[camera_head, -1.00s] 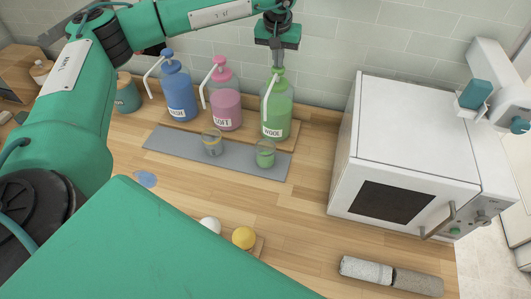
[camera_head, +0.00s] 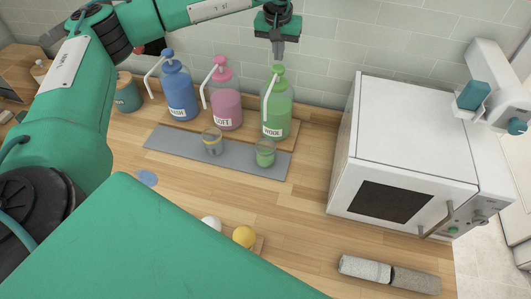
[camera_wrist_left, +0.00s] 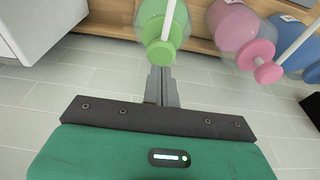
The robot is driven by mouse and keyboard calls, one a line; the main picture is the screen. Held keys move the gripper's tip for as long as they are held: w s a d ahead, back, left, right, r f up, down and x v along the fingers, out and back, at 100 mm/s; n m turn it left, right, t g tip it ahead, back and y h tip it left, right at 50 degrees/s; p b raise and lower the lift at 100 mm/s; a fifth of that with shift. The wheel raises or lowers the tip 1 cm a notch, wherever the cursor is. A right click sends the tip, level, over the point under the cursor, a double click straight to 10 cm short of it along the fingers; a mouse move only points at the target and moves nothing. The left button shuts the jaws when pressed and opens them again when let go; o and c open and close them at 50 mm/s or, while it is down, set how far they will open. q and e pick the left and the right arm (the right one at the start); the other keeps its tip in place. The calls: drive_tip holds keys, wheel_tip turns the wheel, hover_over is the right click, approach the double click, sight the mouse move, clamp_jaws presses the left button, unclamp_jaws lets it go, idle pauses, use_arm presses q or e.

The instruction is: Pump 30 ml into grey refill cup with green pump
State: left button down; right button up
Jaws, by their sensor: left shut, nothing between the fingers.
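The green pump bottle (camera_head: 277,108), labelled "WOOL", stands at the right end of the bottle row. Its green pump head (camera_head: 278,70) and white spout face forward. My left gripper (camera_head: 278,54) is shut and empty, pointing down just above the pump head. In the left wrist view the closed fingers (camera_wrist_left: 160,78) are beside the green pump head (camera_wrist_left: 161,52); contact cannot be told. A small clear cup (camera_head: 265,153) with a green tint stands below the green spout. Another cup with a yellowish rim (camera_head: 212,142) stands to its left. I cannot tell which is the grey one.
Pink (camera_head: 226,108) and blue (camera_head: 179,92) pump bottles stand to the left on a wooden board. A grey mat (camera_head: 180,148) lies under the cups. A white oven-like appliance (camera_head: 405,130) stands to the right. Balls and a grey roll (camera_head: 365,269) lie in front.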

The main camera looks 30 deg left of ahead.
use_arm(q)
wheel_tip(320, 180, up, 5)
drive_tip(key=shift+r+p, duration=0.1)
drive_tip(key=shift+p, duration=0.95)
